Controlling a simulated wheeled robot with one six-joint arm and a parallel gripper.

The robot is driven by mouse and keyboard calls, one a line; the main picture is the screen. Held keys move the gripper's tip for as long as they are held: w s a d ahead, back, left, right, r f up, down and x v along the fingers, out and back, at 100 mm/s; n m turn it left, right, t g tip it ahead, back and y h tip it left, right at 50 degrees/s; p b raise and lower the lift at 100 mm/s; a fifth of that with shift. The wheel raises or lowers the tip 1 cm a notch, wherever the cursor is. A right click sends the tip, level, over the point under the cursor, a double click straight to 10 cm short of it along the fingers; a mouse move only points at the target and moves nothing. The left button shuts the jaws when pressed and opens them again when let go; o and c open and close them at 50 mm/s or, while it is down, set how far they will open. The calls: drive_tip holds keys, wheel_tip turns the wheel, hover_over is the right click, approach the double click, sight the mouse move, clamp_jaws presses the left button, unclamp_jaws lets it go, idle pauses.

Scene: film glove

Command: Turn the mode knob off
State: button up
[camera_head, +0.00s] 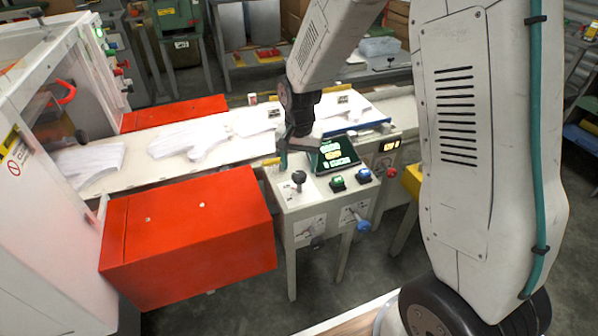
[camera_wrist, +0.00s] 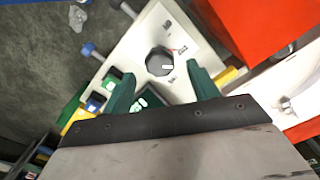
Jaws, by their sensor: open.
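A dark many-sided knob (camera_head: 299,178) stands on the white top of the control box (camera_head: 318,196). In the wrist view the knob (camera_wrist: 159,60) has a white mark on its face, and small red and black markings lie beside it on the plate. I cannot read the markings or tell which mode it is set to. My gripper (camera_wrist: 160,73) is open, its green fingers pointing toward the knob, with the knob between and just beyond the tips. In the head view my gripper (camera_head: 298,150) is above and behind the knob, partly hidden by my wrist.
A green button (camera_head: 338,183), a blue button (camera_head: 364,176) and a lit screen (camera_head: 338,152) sit close to the knob. Two more controls stick out of the box front. A red cabinet (camera_head: 190,240) is at left. White gloves (camera_head: 190,139) lie on the conveyor.

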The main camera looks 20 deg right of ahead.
sight(300, 174)
drive_tip(key=shift+f, duration=1.75)
drive_tip(key=shift+c, duration=0.2)
drive_tip(key=c, duration=0.9)
drive_tip(key=shift+c, duration=0.2)
drive_tip(key=shift+n, duration=0.4)
drive_tip(key=n, duration=0.5)
drive_tip(key=shift+n, duration=0.3)
drive_tip(key=n, duration=0.5)
drive_tip(key=shift+d, duration=0.1)
drive_tip(key=shift+n, duration=0.4)
